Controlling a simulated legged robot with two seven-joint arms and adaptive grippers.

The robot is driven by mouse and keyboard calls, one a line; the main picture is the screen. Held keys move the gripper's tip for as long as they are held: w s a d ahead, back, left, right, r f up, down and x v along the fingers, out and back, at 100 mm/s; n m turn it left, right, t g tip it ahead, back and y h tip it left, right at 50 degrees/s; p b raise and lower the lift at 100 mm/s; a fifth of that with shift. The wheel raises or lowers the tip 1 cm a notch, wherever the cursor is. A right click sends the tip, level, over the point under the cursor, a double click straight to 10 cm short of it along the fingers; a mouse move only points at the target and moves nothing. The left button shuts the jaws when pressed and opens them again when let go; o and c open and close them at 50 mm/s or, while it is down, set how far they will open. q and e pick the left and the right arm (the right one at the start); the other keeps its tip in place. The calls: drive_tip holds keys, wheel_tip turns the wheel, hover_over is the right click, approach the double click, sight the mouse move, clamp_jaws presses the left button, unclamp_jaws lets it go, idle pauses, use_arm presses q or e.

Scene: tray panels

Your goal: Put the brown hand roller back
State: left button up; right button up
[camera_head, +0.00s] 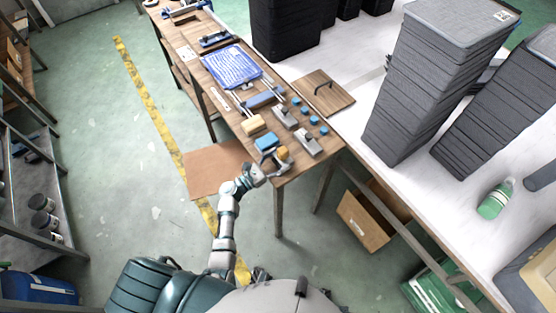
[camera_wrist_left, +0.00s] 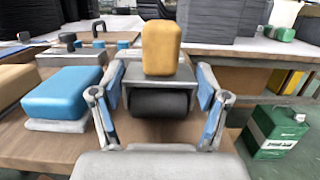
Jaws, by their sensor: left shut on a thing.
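The brown hand roller (camera_head: 283,153) is at the near end of the wooden table, with a yellow-brown handle on top. In the left wrist view, its handle (camera_wrist_left: 161,47) stands upright on a grey block with a dark roller (camera_wrist_left: 160,102) below. My left gripper (camera_head: 265,174) reaches it from the near side. In the wrist view its blue-padded fingers (camera_wrist_left: 160,92) are on both sides of the grey block, shut on it. The roller's underside is hidden, so I cannot tell whether it touches the table. My right gripper is not in view.
A blue-topped block (camera_head: 267,141) sits close left of the roller, and a tan one (camera_head: 253,124) beyond it. Grey tools (camera_head: 308,144) and small blue cylinders (camera_head: 314,120) lie to the right. A blue panel (camera_head: 231,67) lies farther back. Dark stacked crates (camera_head: 425,80) stand on the white table.

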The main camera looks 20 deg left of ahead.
use_arm(q)
drive_tip(key=shift+s+d+f, duration=0.1)
drive_tip(key=shift+s+f, duration=0.3)
drive_tip(key=shift+f, duration=0.3)
drive_tip(key=o, duration=1.8)
drive_tip(key=shift+w+f, duration=0.1)
drive_tip(key=shift+w+d+r, duration=0.1)
drive_tip(key=shift+w+r, duration=0.1)
drive_tip(key=v, duration=1.2)
